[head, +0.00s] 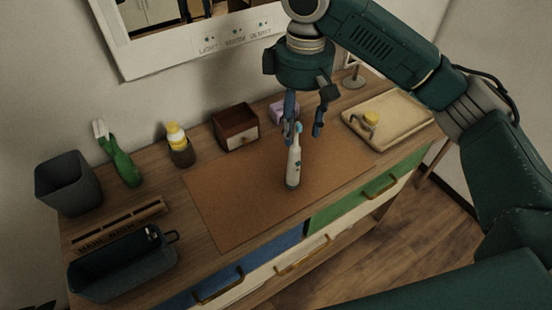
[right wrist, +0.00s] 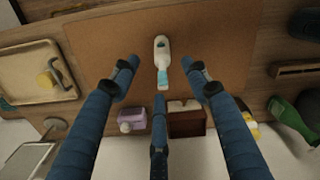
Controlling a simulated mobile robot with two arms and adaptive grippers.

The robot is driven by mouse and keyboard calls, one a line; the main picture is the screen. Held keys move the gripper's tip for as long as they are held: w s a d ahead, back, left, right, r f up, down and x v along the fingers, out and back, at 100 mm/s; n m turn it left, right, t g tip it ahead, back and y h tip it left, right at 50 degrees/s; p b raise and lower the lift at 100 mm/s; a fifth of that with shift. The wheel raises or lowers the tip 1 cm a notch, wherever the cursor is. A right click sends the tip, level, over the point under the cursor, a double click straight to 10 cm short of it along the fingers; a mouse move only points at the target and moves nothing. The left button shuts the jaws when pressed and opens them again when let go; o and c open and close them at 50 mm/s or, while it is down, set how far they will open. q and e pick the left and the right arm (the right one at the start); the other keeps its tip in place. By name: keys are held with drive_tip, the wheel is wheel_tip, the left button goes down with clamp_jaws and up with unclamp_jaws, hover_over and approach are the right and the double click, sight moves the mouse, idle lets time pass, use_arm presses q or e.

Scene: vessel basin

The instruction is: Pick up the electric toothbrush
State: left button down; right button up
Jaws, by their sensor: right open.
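The electric toothbrush (head: 293,164) is white with a teal brush head. In the right wrist view the toothbrush (right wrist: 161,58) shows beyond the spread fingers of the gripper (right wrist: 160,80), between the two outer ones and in line with the third. No finger is clearly closed on it. My left gripper is not in view.
A beige tray (head: 385,140) stands right. A dark basket (head: 120,268) sits front left. The mat is otherwise clear.

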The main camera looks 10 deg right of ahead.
sight(295, 157)
drive_tip(key=shift+w+a+f, duration=0.1)
drive_tip(key=shift+w+a, duration=0.05)
drive_tip(key=shift+w, duration=0.05)
wheel_tip(295, 157, down, 4)
drive_tip(key=shift+s+f+p, duration=0.15)
drive_tip(key=shift+f+p, duration=0.1)
drive_tip(key=shift+p, duration=0.1)
drive_tip(key=shift+d+f, duration=0.2)
drive_tip(key=shift+f, duration=0.1)
drive_tip(key=f, duration=0.2)
drive_tip(key=f+p, duration=0.1)
drive_tip(key=f, duration=0.1)
drive_tip(key=shift+s+a+f, duration=0.1)
drive_tip(key=shift+s+a, duration=0.05)
drive_tip(key=shift+a, duration=0.05)
drive_tip(key=shift+f, duration=0.6)
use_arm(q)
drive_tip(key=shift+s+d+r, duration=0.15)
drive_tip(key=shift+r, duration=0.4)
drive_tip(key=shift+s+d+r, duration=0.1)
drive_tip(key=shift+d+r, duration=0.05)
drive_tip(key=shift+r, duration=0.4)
use_arm(e)
clamp_jaws()
